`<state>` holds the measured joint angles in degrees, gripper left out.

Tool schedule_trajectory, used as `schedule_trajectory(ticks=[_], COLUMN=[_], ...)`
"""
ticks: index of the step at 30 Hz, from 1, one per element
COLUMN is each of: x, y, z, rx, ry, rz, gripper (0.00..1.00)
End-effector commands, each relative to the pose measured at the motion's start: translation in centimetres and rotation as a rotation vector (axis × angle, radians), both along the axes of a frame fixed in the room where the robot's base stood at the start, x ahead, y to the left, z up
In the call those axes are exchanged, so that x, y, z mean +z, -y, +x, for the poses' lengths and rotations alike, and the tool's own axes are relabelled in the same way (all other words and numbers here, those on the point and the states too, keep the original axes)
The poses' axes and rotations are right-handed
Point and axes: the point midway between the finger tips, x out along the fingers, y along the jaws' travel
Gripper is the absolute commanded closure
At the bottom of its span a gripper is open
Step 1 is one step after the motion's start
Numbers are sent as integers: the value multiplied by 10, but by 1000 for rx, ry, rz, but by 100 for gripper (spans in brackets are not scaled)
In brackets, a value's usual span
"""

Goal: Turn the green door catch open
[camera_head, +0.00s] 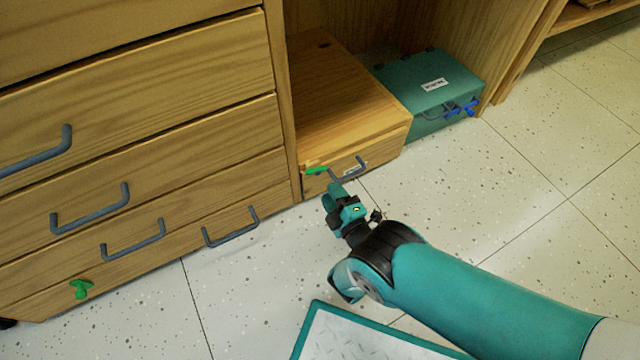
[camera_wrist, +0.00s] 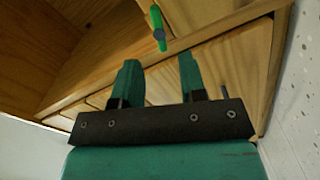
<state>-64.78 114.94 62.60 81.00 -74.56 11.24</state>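A green catch (camera_head: 316,170) sits at the upper left of the front of a low wooden box (camera_head: 352,105). Another green catch (camera_head: 80,289) is low on the drawer cabinet at left. My gripper (camera_head: 334,190) is just in front of the wooden box, close to its catch and grey handle (camera_head: 349,170). In the wrist view my gripper (camera_wrist: 160,62) is open, with two teal fingers apart and nothing between them. A green catch (camera_wrist: 156,22) shows there just beyond the fingertips, roughly centred between them, its long side nearly upright. I see no contact with it.
The drawer cabinet (camera_head: 140,85) with several grey handles stands at left. A teal box (camera_head: 428,82) with a blue catch (camera_head: 471,108) is right of the wooden box. The speckled floor (camera_head: 520,190) at right is clear.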

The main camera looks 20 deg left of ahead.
Motion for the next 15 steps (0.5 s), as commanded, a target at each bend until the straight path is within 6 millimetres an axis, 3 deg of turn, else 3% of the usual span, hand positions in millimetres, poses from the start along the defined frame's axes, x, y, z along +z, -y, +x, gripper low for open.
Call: schedule_trajectory(ticks=[1, 15], x=[-7, -7], y=[-5, -30], z=[5, 26], rx=[-2, -1], ry=[1, 3], rz=[3, 1], gripper=[62, 62])
